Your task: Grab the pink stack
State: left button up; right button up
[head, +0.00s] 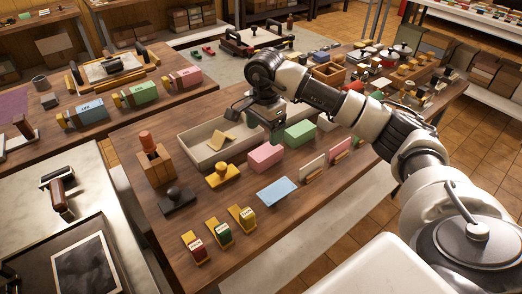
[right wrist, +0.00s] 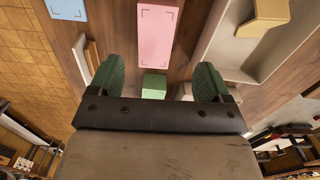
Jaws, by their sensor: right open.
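The pink stack (head: 265,158) is a pink block on the wooden table, just in front of the long grey tray. In the right wrist view the pink stack (right wrist: 157,32) lies beyond the fingertips, near the top centre, with dark corner marks on its face. My right gripper (head: 272,118) hangs above the table behind the pink stack, apart from it. In the wrist view the right gripper (right wrist: 149,78) has its green fingers wide apart, with nothing held. A green block (right wrist: 154,85) shows below, between the fingers. My left gripper is not in view.
The green block (head: 300,132) sits behind and right of the pink stack. The grey tray (head: 192,139) holds a tan piece. A yellow-handled stamp (head: 222,175) stands left, a light blue sheet (head: 277,191) lies in front, and card holders (head: 313,170) stand right.

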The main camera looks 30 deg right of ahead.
aim_at(266, 150)
jog(key=f, duration=0.3)
jog(key=shift+s, duration=0.25)
jog(key=shift+f, duration=0.3)
notch_tip(266, 150, down, 4)
jog(key=shift+s+r+p, duration=0.1)
jog(key=shift+r+p, duration=0.1)
jog(key=shift+p, duration=0.65)
jog(key=shift+f, duration=0.6)
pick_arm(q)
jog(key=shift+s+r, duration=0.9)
pick_arm(e)
jog(key=c, duration=1.1)
jog(key=shift+o, duration=0.2)
jog(key=shift+r, duration=0.1)
